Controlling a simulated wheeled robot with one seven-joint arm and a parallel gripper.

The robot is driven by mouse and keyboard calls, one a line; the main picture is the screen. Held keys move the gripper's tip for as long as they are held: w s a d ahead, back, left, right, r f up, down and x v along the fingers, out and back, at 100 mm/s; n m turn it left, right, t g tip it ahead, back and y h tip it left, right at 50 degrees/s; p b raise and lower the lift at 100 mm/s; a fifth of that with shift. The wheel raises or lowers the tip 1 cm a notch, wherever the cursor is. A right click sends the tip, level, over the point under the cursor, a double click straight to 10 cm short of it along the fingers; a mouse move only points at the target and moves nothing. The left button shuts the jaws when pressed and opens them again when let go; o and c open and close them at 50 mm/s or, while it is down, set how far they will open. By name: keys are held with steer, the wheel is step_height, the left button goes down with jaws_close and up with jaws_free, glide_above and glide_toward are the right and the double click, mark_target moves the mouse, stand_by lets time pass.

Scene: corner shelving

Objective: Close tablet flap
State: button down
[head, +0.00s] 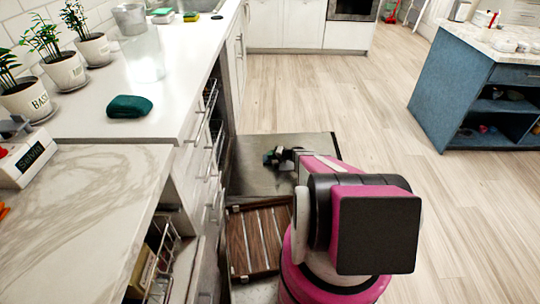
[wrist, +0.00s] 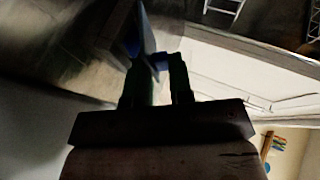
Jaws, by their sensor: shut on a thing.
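My gripper (head: 282,157) is low over the grey metal panel (head: 250,180), which looks like a lowered appliance door beside the counter. In the wrist view, my gripper (wrist: 158,66) has its dark fingers close together around a thin pale piece with a blue edge (wrist: 147,35). This piece looks like the tablet flap, but the view is dark and its hinge and seat cannot be made out. In the head view the flap cannot be told apart from the gripper.
A blue island (head: 450,95) stands at the right. Wooden floor (head: 345,100) between is clear.

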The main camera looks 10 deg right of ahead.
steer(key=shift+d+f+m+t+y, duration=0.3)
steer(key=shift+f+y, duration=0.25)
steer(key=shift+y, duration=0.45)
steer(key=shift+s, duration=0.1)
steer(key=c, duration=1.1)
jaws_free()
steer(key=shift+f, duration=0.1)
